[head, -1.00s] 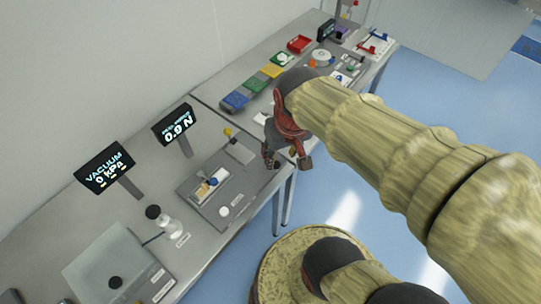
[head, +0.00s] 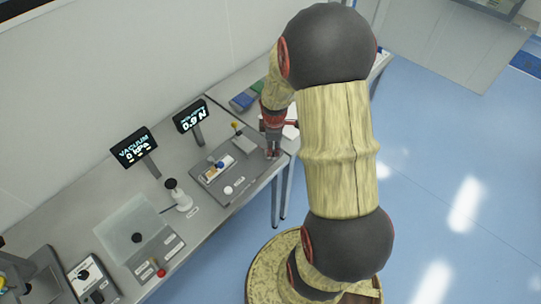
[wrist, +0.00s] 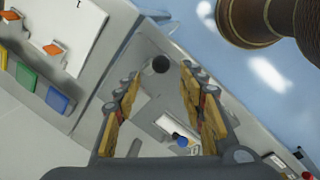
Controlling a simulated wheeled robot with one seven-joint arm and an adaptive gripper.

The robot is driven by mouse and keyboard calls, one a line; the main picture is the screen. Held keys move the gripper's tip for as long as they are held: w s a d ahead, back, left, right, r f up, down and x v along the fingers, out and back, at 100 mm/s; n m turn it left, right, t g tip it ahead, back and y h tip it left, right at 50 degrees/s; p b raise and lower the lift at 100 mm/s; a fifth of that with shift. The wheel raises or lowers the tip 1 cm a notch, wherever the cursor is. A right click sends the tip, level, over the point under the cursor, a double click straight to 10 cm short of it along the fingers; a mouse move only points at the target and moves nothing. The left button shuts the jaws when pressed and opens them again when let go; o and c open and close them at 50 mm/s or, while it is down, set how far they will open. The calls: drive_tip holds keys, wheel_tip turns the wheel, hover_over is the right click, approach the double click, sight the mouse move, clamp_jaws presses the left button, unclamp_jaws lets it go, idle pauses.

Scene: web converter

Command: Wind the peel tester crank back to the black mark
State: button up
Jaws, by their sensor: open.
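The peel tester is a grey plate (head: 215,188) on the bench, carrying a white strip, a blue knob (head: 219,164) and a white round knob (head: 228,190). My gripper (head: 272,152) points down at the plate's right end, and my arm hides part of that end. In the wrist view my gripper (wrist: 160,76) is open and empty. A black round knob (wrist: 161,64) shows between and just beyond its fingertips; contact cannot be told. The blue knob (wrist: 180,138) lies lower between the fingers. I cannot make out the crank arm or the black mark.
A force display (head: 190,116) and a vacuum display (head: 133,146) stand behind the plate. A white-topped bottle (head: 178,196) and a clear-lidded box (head: 128,226) are to the left. Coloured blocks (wrist: 27,75) lie on the neighbouring bench. Open floor is at the right.

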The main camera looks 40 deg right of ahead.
drive_tip(key=f, duration=0.5)
drive_tip(key=w+d+f, duration=0.1)
drive_tip(key=f, duration=0.1)
drive_tip(key=shift+f, duration=0.3)
drive_tip(key=c, duration=0.3)
clamp_jaws()
